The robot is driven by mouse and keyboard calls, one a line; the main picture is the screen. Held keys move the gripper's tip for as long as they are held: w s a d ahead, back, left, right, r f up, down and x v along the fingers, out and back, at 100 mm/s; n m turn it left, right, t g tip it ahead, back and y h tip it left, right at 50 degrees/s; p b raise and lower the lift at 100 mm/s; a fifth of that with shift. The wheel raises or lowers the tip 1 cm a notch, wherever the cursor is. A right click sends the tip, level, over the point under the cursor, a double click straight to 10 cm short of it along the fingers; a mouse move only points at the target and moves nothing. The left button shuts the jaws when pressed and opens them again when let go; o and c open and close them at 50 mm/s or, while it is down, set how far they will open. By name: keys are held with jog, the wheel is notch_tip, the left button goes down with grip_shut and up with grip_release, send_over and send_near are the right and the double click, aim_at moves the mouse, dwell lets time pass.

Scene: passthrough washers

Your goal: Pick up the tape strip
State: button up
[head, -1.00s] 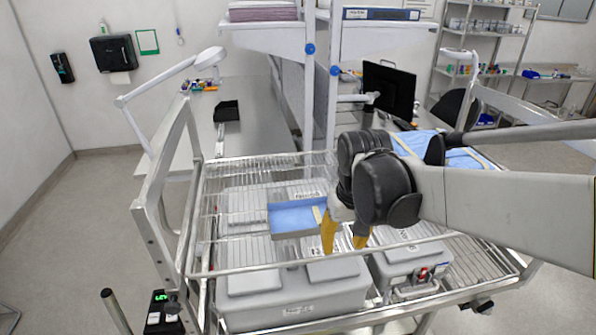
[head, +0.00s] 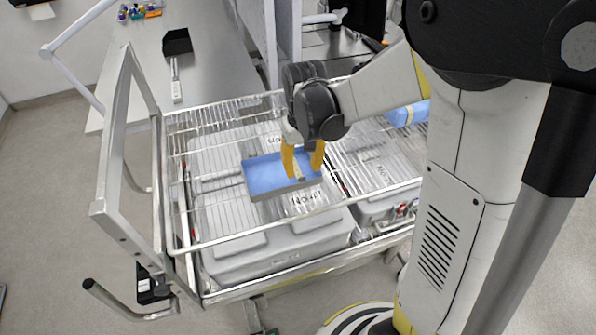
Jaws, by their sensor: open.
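A shallow tray with a blue lining (head: 262,174) sits on the wire rack of the cart. A small pale tape strip (head: 300,179) shows in the tray's right part, between the yellow fingers; much of it is hidden by them. My gripper (head: 303,175) has two yellow fingers, spread apart and pointing down over the right part of the tray. The fingers stand on either side of the strip; I cannot tell whether they touch it or the tray floor.
Grey lidded boxes (head: 245,252) lie under the wire rack (head: 205,130). A metal rail crosses in front of the tray. A blue wrapped pack (head: 408,114) lies at the rack's right.

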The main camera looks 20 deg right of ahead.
aim_at(302, 177)
notch_tip(302, 177, down, 4)
jog(key=shift+a, duration=0.1)
jog(key=c, duration=0.9)
